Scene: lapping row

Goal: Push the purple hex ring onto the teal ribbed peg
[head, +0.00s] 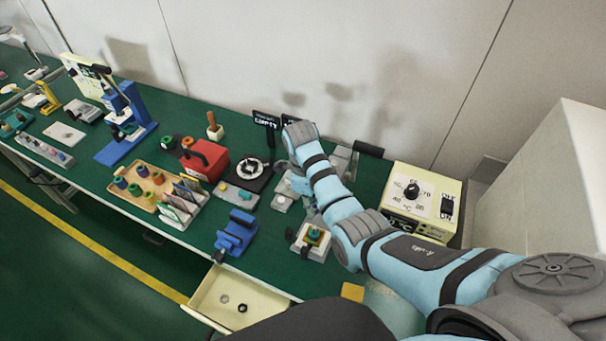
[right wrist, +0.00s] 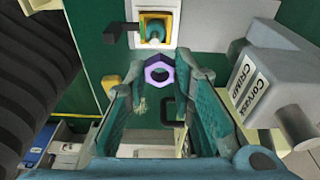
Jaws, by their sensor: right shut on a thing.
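My right gripper (right wrist: 160,75) is shut on the purple hex ring (right wrist: 149,70), which sits between its two fingertips in the right wrist view. The ring's open hole faces the camera. The teal ribbed peg (right wrist: 155,32) stands in a yellow square seat on a white block, just above the ring in that view; ring and peg appear apart. In the head view the peg (head: 314,235) stands near the bench's front edge, beside my right arm. The ring cannot be made out there. My left gripper is not in view.
A black clamp handle (right wrist: 122,38) juts from the peg's block. A grey labelled box (right wrist: 255,88) is close on the right in the wrist view. A blue fixture (head: 236,232) stands left of the peg, and an open drawer (head: 262,312) sticks out below. A cream control box (head: 420,198) is at right.

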